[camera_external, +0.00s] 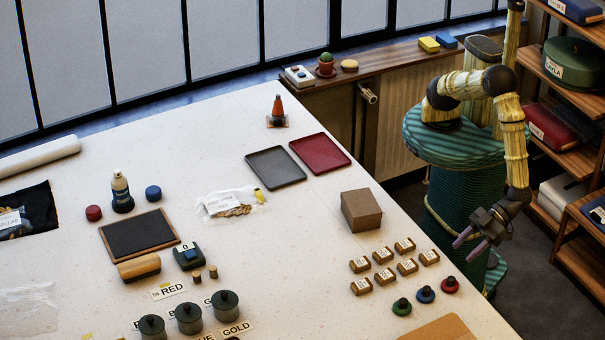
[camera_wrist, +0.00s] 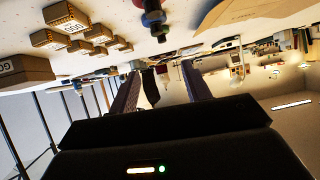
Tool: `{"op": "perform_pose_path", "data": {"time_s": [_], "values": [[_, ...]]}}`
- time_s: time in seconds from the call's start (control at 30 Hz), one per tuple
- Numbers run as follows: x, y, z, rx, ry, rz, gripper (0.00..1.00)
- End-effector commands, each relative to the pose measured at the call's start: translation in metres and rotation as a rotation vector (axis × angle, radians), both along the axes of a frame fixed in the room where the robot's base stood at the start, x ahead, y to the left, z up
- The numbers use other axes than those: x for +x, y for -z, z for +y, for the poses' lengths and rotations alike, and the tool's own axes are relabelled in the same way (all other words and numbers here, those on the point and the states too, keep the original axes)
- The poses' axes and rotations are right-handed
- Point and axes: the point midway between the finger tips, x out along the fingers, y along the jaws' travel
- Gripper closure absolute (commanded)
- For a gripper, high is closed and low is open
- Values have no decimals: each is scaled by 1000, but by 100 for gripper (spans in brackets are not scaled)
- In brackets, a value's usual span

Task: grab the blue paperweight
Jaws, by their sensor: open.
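A blue round piece with a dark knob (camera_external: 425,295) stands on the table near its right edge, between a red one (camera_external: 450,286) and a green one (camera_external: 401,308). It looks like the blue paperweight, and it also shows at the top of the wrist view (camera_wrist: 152,18). A plain blue disc (camera_external: 153,193) lies farther left, beside the spray bottle. My gripper (camera_external: 462,251) is open and empty, its fingers pointing toward the table by its right edge, above and behind the knobbed pieces. Both fingers show in the wrist view (camera_wrist: 160,72), with nothing between them.
Several small labelled boxes (camera_external: 383,255) stand just left of the knobbed pieces, with a larger cardboard box (camera_external: 362,211) behind them. A brown flat item (camera_external: 440,329) lies at the front edge. A shelf unit (camera_external: 572,145) stands right of my arm. The table's middle is fairly clear.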

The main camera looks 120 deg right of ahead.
Motion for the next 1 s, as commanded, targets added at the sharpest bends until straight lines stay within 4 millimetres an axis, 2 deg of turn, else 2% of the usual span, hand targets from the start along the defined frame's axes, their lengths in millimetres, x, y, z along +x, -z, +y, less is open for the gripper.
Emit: {"op": "perform_pose_path", "data": {"time_s": [0.03,0.13,0.47,0.67,1.0], "values": [[-14,6,3,-18,5,-9,52],[-25,9,4,-35,23,-19,52],[-25,10,3,-36,26,-19,52],[-4,19,2,-39,28,-20,52],[48,47,2,-37,29,-19,52]]}}
